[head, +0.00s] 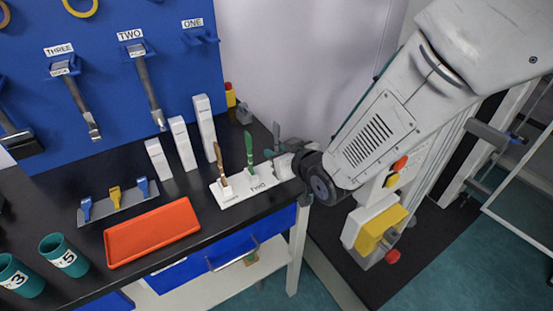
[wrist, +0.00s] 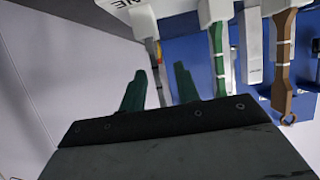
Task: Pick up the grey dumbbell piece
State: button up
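The grey dumbbell piece (head: 276,133) appears to stand upright at the right end of the white stand (head: 238,191) in the head view, partly hidden by my gripper (head: 273,153). In the wrist view, where the stand appears at the top, a thin grey piece (wrist: 155,50) shows between the two dark green fingers of my gripper (wrist: 160,80). The fingers are apart, with gaps visible beside the piece. A green piece (head: 249,153) and a brown piece (head: 218,160) stand in the same stand, left of my gripper.
White upright blocks (head: 181,143) stand behind the stand. An orange tray (head: 152,232), a clip rack (head: 118,203) and teal cups (head: 63,256) are to the left on the black bench. Tools hang on the blue board (head: 105,60). A small yellow-red object (head: 230,94) stands near the wall.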

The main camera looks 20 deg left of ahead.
aim_at(277, 150)
jog(key=x, duration=0.4)
jog(key=shift+w+d+f, duration=0.15)
jog(key=shift+w+f, duration=0.05)
grip_shut()
jog(key=shift+r, duration=0.1)
